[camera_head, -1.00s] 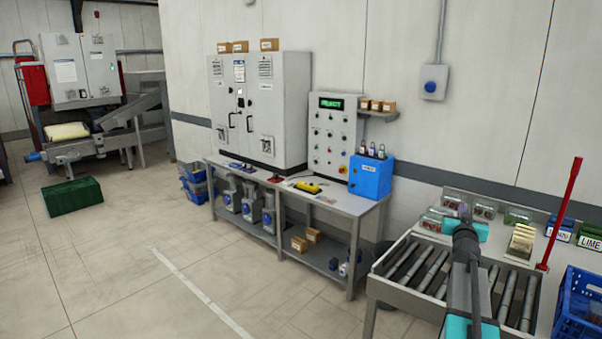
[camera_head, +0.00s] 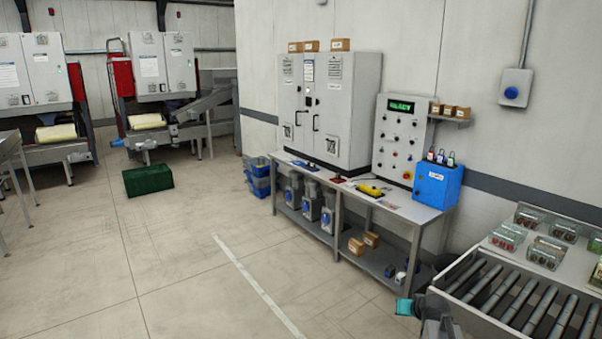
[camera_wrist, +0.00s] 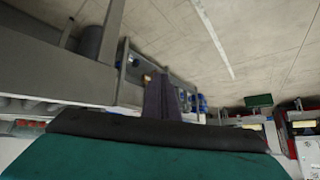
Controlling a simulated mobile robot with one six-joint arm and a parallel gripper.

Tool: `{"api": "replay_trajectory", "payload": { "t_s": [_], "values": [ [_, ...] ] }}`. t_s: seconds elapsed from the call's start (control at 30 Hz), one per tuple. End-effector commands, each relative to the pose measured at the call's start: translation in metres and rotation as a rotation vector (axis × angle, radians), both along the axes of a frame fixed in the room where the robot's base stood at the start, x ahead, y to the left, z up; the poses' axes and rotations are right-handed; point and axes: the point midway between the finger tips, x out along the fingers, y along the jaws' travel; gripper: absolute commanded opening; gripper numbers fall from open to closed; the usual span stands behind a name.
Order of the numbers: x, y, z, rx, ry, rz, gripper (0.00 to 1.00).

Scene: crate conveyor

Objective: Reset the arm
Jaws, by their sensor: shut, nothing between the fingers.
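My arm shows at the bottom edge of the head view, right of centre, as a dark grey link with a teal part, low in front of the roller conveyor (camera_head: 505,290). Most of the arm is out of that view, and the fingers cannot be made out there. In the wrist view my gripper (camera_wrist: 166,97) shows as dark fingers shut together with nothing between them. A wide dark and green part of my own arm fills the bottom of that view.
A grey workbench (camera_head: 385,204) with a blue box (camera_head: 436,183), a control panel (camera_head: 399,138) and a tall cabinet (camera_head: 330,110) stands along the wall. A green crate (camera_head: 148,179) lies on the floor. The floor at left and centre is open.

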Motion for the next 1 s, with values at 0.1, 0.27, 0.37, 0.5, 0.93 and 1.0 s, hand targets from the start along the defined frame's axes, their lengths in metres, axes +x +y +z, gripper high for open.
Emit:
{"api": "replay_trajectory", "payload": {
  "t_s": [0.1,0.27,0.37,0.5,0.93,1.0],
  "values": [
    [-0.029,0.046,-0.034,0.021,0.122,0.050,0.00],
    [-0.075,0.098,-0.074,0.033,0.295,0.103,0.00],
    [-0.107,0.126,-0.096,0.030,0.405,0.130,0.00],
    [-0.147,0.152,-0.117,0.016,0.533,0.151,0.00],
    [-0.232,0.184,-0.159,-0.033,0.781,0.170,0.00],
    [-0.240,0.184,-0.168,-0.031,0.799,0.171,0.00]
  ]
}}
